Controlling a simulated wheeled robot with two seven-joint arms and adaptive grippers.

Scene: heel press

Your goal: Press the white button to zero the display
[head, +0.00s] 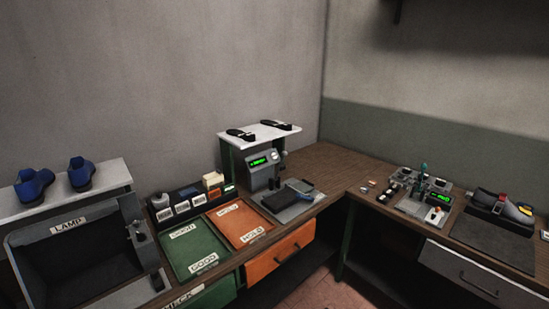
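A grey box-shaped device (259,178) stands on the bench near the corner, with a lit green display (260,161) on its upper face. The display's figures are too small to read. A small pale round part (275,156) sits to the right of this display; I cannot tell whether it is a white button. A second lit green display (443,198) shows on a grey unit on the right bench. Neither of my grippers is in view.
A dark shoe part lies on the plate before the device. Green (180,258) and orange (246,234) trays lie to its left. A white shelf (262,131) with black soles stands behind it. A lamp box (68,228) is far left. Bare wood (335,165) shows in the corner.

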